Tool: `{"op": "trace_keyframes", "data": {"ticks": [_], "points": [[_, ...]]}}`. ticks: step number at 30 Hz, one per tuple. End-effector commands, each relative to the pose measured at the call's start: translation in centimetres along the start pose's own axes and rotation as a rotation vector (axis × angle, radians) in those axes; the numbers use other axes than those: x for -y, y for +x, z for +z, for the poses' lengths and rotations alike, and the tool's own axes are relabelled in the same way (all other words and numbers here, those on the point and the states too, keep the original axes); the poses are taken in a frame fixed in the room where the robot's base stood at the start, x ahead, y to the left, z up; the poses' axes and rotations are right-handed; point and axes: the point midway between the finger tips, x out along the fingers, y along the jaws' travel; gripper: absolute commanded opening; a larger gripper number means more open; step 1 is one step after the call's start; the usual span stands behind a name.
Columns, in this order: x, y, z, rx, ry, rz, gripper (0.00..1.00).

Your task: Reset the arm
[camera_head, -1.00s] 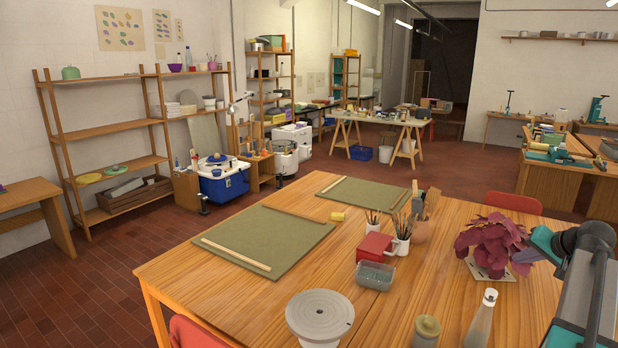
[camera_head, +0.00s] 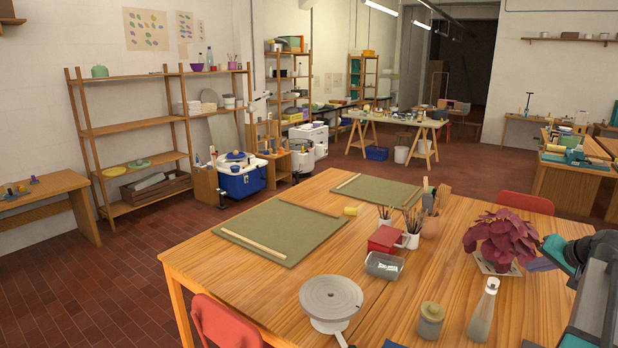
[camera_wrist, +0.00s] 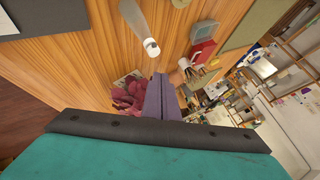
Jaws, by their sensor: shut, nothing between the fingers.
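My gripper (camera_head: 538,265) is at the right edge in the head view, just right of the plant with dark red leaves (camera_head: 497,238). My arm runs down the right edge from it. In the wrist view my gripper (camera_wrist: 166,84) shows as two purple-grey fingers pressed together, with nothing between them. The plant (camera_wrist: 126,95) is partly hidden behind the fingers there. I cannot tell whether the fingers touch its leaves.
The wooden table (camera_head: 270,255) fills the foreground. A glass bottle (camera_head: 483,312), a jar (camera_head: 430,320), a grey turntable (camera_head: 331,298) and a red box (camera_head: 385,239) stand on it. Red chairs (camera_head: 222,322) stand close. Tiled floor (camera_head: 95,285) is clear at left.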

Motion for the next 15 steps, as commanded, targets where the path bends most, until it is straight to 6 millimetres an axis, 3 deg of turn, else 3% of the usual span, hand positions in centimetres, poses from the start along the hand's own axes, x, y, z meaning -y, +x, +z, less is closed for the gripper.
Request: {"op": "trace_keyframes", "data": {"ticks": [8,15], "points": [[1.4,3.1,3.4,0.054,-0.026,0.011,0.0],[3.6,7.1,8.4,0.129,-0.069,0.027,0.0]]}}
